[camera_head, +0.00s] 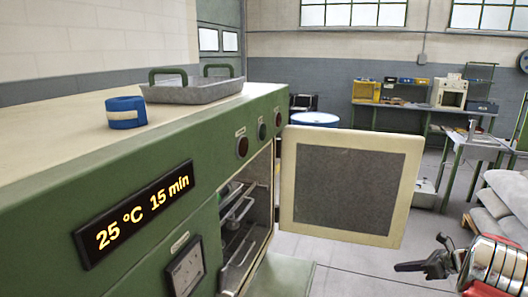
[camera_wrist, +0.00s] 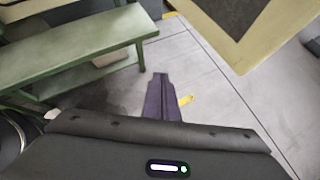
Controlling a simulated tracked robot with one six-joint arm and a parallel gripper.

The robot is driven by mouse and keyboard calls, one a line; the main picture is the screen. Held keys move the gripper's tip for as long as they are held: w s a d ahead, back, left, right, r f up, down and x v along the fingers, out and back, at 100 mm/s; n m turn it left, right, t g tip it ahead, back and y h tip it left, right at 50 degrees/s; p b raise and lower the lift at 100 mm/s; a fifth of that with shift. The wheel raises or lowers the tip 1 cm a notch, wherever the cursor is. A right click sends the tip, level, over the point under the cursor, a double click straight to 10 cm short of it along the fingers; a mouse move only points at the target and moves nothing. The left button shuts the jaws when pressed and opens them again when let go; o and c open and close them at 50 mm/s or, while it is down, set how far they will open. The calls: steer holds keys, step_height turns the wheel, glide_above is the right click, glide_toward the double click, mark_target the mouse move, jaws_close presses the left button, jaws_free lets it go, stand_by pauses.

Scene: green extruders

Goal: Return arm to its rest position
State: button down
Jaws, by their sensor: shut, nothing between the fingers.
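My gripper (camera_head: 425,265) is at the lower right of the head view, beside the open oven door and apart from it. It also shows in the wrist view (camera_wrist: 161,78), with its fingers together and nothing between them, above the grey floor. The silver and red part of my arm is at the right edge of the head view. The open oven door (camera_head: 345,185), cream with a dark grey panel, stands out from the green machine (camera_head: 60,190). Its corner also shows at the top of the wrist view (camera_wrist: 235,15).
A grey tray with green handles (camera_head: 195,90) and a blue-and-white roll (camera_head: 126,112) sit on the machine top. Metal racks (camera_head: 238,225) show inside the oven. Grey sacks (camera_head: 508,190) lie at the right. A green bench (camera_wrist: 90,45) stands left in the wrist view.

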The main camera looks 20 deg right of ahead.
steer(key=s+a+r+n+g, duration=0.25)
steer(key=a+n, duration=0.25)
steer(key=a, duration=0.3)
steer(key=s+a+r+n+g+h, duration=0.1)
steer(key=a+r+n, duration=0.3)
steer(key=a+n, duration=0.3)
steer(key=s+a+r+n+g, duration=0.2)
steer(key=a+r+n, duration=0.15)
steer(key=a, duration=0.55)
steer(key=s+a+r+n+h, duration=0.1)
steer(key=s+a+r+n, duration=0.2)
steer(key=a, duration=0.6)
steer(key=s+a+r+n+t+h, duration=0.1)
steer(key=s+a+r+n, duration=0.3)
steer(key=s+a+n, duration=0.3)
steer(key=s+a+r+n+t+h, duration=0.1)
steer(key=s+a+r+n, duration=0.3)
steer(key=a, duration=0.8)
steer(key=s+n, duration=0.2)
steer(key=shift+a+r+n, duration=0.15)
steer(key=shift+n, duration=0.2)
steer(key=shift+s, duration=0.1)
